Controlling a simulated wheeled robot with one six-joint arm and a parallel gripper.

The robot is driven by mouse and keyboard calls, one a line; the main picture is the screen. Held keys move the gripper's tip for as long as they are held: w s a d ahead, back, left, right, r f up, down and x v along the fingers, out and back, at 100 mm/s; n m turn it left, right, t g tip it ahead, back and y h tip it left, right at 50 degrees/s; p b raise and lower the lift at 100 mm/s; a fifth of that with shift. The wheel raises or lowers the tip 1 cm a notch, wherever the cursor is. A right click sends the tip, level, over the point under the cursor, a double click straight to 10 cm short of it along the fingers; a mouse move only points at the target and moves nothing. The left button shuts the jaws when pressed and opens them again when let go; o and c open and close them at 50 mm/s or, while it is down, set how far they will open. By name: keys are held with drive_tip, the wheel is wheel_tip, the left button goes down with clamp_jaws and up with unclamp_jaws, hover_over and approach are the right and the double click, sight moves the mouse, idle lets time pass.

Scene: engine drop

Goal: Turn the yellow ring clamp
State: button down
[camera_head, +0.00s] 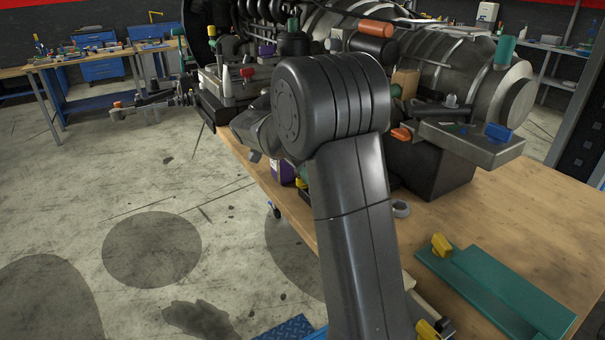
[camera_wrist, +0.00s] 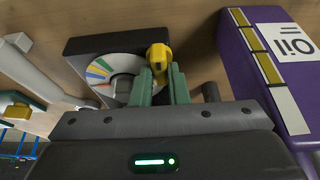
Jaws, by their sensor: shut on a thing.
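The yellow ring clamp (camera_wrist: 158,56) shows in the wrist view at the top of a black block (camera_wrist: 92,45), beside a pale round dial with coloured sectors (camera_wrist: 110,72). My gripper (camera_wrist: 161,78), with green fingers, is shut on the yellow clamp's raised part. The fingers hide the clamp's lower part and some of the dial's right side. In the head view my arm covers the gripper, and only a small yellow piece (camera_head: 301,183) shows beside the arm.
A purple oil box (camera_wrist: 262,75) stands close on the right of my gripper in the wrist view. A grey wrench-like bar (camera_wrist: 45,75) lies on the left. In the head view a large engine (camera_head: 440,65) rests over the wooden table (camera_head: 490,200); a green plate (camera_head: 500,285) lies front right.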

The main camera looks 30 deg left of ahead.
idle(0.5)
drive_tip(key=c, duration=1.4)
unclamp_jaws()
drive_tip(key=v, duration=1.4)
drive_tip(key=shift+w+a+f, duration=0.1)
drive_tip(key=x, duration=1.3)
drive_tip(key=shift+f, duration=0.35)
